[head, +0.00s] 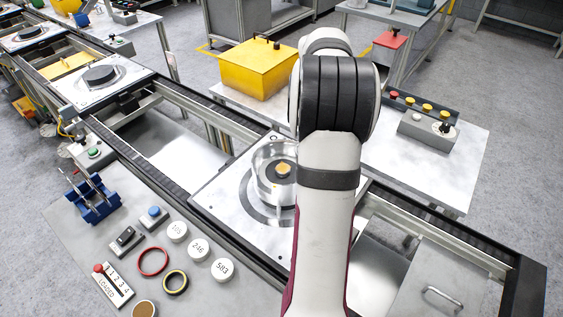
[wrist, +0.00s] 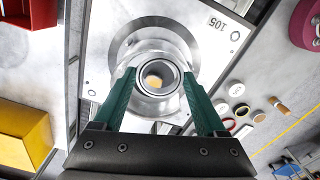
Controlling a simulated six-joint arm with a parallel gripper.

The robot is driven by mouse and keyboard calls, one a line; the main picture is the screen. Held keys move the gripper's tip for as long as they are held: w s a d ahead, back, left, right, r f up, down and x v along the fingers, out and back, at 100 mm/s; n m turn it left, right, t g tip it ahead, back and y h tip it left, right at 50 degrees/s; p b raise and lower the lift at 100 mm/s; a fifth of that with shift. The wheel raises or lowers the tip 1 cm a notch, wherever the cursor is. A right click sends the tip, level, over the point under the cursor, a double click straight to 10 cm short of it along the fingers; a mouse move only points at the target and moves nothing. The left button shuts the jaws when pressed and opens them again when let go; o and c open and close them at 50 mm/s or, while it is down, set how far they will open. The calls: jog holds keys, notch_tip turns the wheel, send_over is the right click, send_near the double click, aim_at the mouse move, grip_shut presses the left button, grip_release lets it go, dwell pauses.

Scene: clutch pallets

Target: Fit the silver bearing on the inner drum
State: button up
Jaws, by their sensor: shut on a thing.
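My gripper (wrist: 158,82) shows in the wrist view, its two green fingers shut on the silver bearing (wrist: 141,86), a ring with an open middle. The inner drum (wrist: 125,60) is a silver cylinder behind the bearing in that view. Through the bearing's hole I see the drum's tan centre. The bearing looks roughly in line with the drum, but I cannot tell the gap between them. In the head view the drum (head: 263,190) stands upright on a pallet plate (head: 222,196), partly behind my arm. That view hides my gripper and the bearing.
A yellow box (head: 258,70) and a button panel (head: 430,118) stand on the table beyond the conveyor. The near bench holds a red ring (head: 140,263), a yellow-black ring (head: 166,287), numbered white discs (head: 199,248) and a blue rack (head: 92,205). Conveyor rails flank the pallet.

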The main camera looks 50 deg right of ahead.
send_over(283, 168)
jog(key=f, duration=0.3)
jog(key=shift+s+d+f, duration=0.1)
jog(key=shift+s+f, duration=0.1)
jog(key=shift+f, duration=0.15)
jog(key=f, duration=0.4)
jog(key=shift+w, duration=0.25)
jog(key=shift+f, duration=0.15)
jog(key=shift+f, duration=0.2)
jog(key=shift+f, duration=0.35)
